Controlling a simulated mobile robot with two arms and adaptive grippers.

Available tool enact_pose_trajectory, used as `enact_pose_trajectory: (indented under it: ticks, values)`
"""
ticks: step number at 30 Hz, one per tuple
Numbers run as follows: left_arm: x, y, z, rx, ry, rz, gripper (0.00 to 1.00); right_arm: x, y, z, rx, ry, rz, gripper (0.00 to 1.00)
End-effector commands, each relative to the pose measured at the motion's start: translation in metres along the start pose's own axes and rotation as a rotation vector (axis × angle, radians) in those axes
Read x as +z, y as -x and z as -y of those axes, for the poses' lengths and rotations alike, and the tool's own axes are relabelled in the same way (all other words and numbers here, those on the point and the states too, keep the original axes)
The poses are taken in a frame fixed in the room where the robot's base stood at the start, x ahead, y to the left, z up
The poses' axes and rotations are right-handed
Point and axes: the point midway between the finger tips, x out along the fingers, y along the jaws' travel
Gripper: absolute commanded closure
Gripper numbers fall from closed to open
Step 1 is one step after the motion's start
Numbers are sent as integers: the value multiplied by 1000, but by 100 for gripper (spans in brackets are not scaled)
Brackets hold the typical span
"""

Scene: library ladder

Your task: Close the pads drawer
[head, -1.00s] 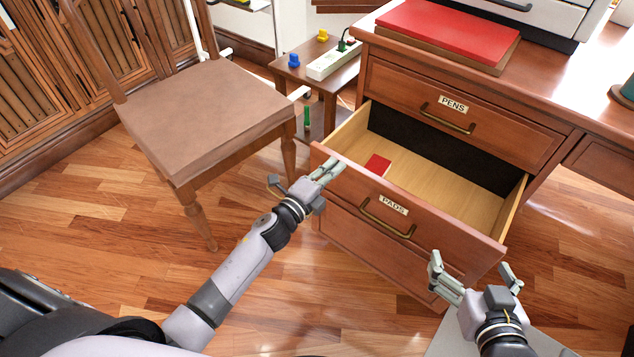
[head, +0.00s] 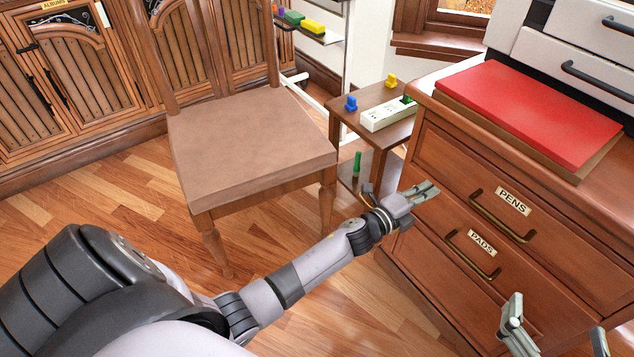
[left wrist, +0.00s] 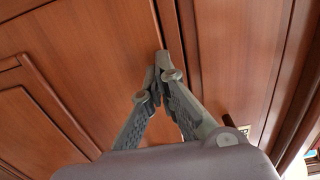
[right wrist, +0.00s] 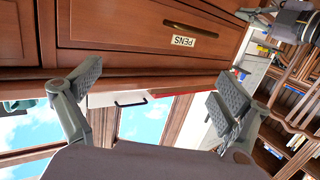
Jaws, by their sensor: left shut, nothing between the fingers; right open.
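The pads drawer (head: 455,232), a wooden front with a brass handle and a "PADS" label, sits under the pens drawer (head: 460,175). It looks level with the desk front, and none of its inside shows. My left gripper (head: 428,190) is shut and empty at the left end of the drawer fronts. In the left wrist view its fingertips (left wrist: 163,65) are at or very near the seam between two wooden fronts; contact is unclear. My right gripper (head: 556,338) is open and empty, low in front of the desk; it also shows in the right wrist view (right wrist: 160,85).
A wooden chair (head: 245,140) stands left of the desk. A small side table (head: 365,127) with a power strip (head: 388,114) and small coloured blocks stands between them. A red pad (head: 530,110) lies on the desk top. Open floor (head: 110,190) lies around the chair.

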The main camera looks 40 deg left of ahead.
Motion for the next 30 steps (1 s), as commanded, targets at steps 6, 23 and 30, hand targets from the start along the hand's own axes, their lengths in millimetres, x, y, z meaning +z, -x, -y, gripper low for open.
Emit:
enact_pose_trajectory:
  ticks: [6, 23, 30]
  values:
    - [-1, -8, 0, 0, 0, -1, 100, -10, -1, 2, -4, -1, -58, 5]
    - [-2, -11, 2, -4, 1, -2, 100, -12, -2, 2, -5, -2, -67, 5]
    - [-2, -7, 1, -1, -1, -1, 100, -11, -3, 0, -5, -4, -66, 5]
